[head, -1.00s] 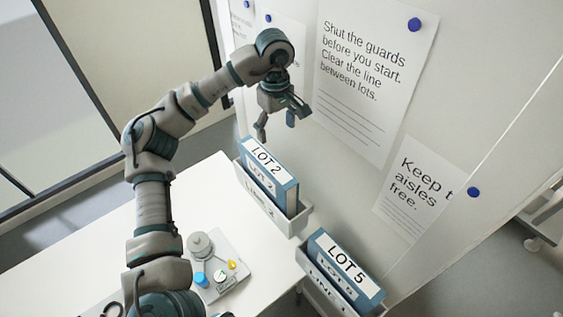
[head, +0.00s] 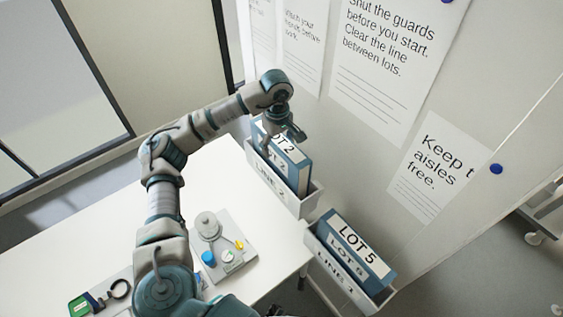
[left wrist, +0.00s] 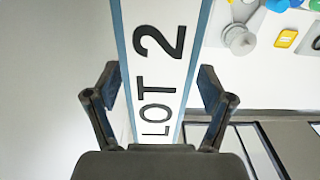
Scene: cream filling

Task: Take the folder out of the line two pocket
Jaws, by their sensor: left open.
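The blue folder with a white LOT 2 label (head: 297,172) stands in the white pocket marked LINE 2 (head: 272,187) on the wall panel. My left gripper (head: 284,138) is at the top of this folder in the head view and hides part of its label. In the left wrist view the open fingers (left wrist: 160,88) are on either side of the LOT 2 folder (left wrist: 160,50), with gaps visible between them and it. My right gripper is not in view.
Paper notices hang on the panel.

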